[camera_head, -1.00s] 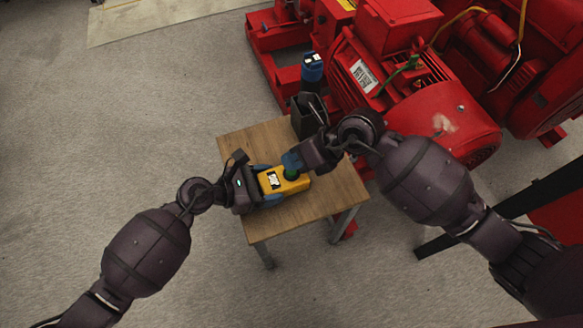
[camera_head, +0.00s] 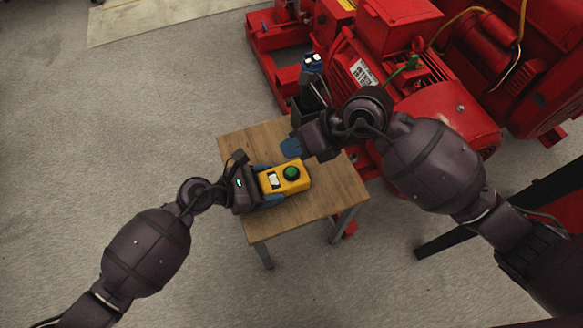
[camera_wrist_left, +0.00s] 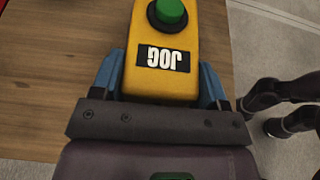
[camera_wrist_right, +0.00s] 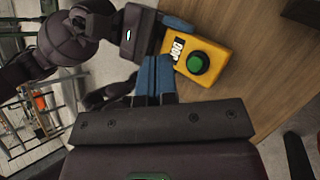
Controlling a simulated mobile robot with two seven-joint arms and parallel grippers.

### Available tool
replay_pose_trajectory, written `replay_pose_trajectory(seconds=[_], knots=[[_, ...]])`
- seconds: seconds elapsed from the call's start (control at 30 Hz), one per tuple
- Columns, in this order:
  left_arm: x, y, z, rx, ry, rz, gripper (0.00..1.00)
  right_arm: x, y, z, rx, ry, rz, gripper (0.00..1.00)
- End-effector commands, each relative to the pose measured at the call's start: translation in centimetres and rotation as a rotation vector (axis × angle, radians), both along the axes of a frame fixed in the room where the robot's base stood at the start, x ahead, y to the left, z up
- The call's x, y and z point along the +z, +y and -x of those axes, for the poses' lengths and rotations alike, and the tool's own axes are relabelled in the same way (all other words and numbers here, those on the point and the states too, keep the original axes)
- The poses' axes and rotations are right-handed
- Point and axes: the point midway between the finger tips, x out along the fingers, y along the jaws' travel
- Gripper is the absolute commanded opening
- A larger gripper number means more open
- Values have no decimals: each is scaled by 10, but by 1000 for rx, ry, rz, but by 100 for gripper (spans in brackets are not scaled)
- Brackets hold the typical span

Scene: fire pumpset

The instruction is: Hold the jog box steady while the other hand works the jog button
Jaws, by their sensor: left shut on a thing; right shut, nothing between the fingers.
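The yellow jog box (camera_head: 299,185) lies on the small wooden table, its green jog button (camera_head: 291,173) facing up and uncovered. My left gripper (camera_head: 268,187) is shut on the box from its label end; the left wrist view shows a blue finger on each side of the box (camera_wrist_left: 188,88) and the black JOG label (camera_wrist_left: 163,58). My right gripper (camera_head: 288,149) is shut and empty, above the table just behind the box, apart from the button. In the right wrist view its closed blue fingers (camera_wrist_right: 157,70) are beside the box, with the button (camera_wrist_right: 198,62) to their right.
The wooden table (camera_head: 335,193) has bare top to the right of the box. A dark holder with a blue-topped tool (camera_head: 312,64) stands at the table's back edge. The large red pumpset (camera_head: 420,100) is close behind and right.

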Motion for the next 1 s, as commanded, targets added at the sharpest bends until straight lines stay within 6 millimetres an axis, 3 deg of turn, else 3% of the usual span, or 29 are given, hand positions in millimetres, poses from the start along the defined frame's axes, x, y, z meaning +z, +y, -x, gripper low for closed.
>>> replay_pose_trajectory(seconds=[0.47,0.5,0.67,0.7,1.0], knots=[[0,0,0,0,0,0,35,0,0,0,0,0,0,0],[0,0,0,0,0,0,69,0,0,0,0,0,0,0],[0,0,0,0,0,0,94,0,0,0,0,0,0,0],[0,0,0,0,0,0,98,0,0,0,0,0,0,0],[0,2,0,0,0,-1,98,0,0,0,1,0,-1,0]])
